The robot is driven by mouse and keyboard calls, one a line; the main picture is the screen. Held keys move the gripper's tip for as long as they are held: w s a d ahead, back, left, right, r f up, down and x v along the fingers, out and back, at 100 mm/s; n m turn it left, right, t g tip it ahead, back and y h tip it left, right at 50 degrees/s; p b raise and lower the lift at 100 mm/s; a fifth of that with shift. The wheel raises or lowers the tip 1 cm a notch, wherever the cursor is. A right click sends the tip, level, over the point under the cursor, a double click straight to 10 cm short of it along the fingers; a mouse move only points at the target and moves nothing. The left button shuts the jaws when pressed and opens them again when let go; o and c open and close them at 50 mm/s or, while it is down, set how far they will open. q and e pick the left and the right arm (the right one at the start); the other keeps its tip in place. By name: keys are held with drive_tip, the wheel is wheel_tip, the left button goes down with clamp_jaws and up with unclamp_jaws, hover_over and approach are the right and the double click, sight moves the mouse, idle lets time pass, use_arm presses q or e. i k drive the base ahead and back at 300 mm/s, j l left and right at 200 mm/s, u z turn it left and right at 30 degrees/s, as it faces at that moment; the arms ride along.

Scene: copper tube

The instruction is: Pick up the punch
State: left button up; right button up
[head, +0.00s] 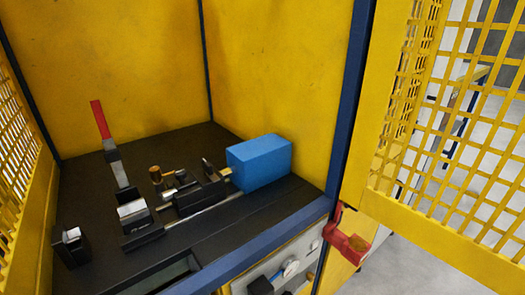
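I cannot tell for certain which part is the punch. A lever with a red handle (100,119) and a grey shaft rises upright, leaning slightly left, behind the fixture's left end. A blue block (259,162) sits at the fixture's right end. Neither of my grippers shows in this view.
The black bench top (93,192) stands inside a yellow-walled enclosure (272,62). A small black block (70,246) stands at its front left. A yellow mesh door (455,130) stands open at right. A red latch (346,241) sticks out at the front right edge.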

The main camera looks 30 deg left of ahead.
sight(184, 183)
drive_tip(key=u, duration=1.65)
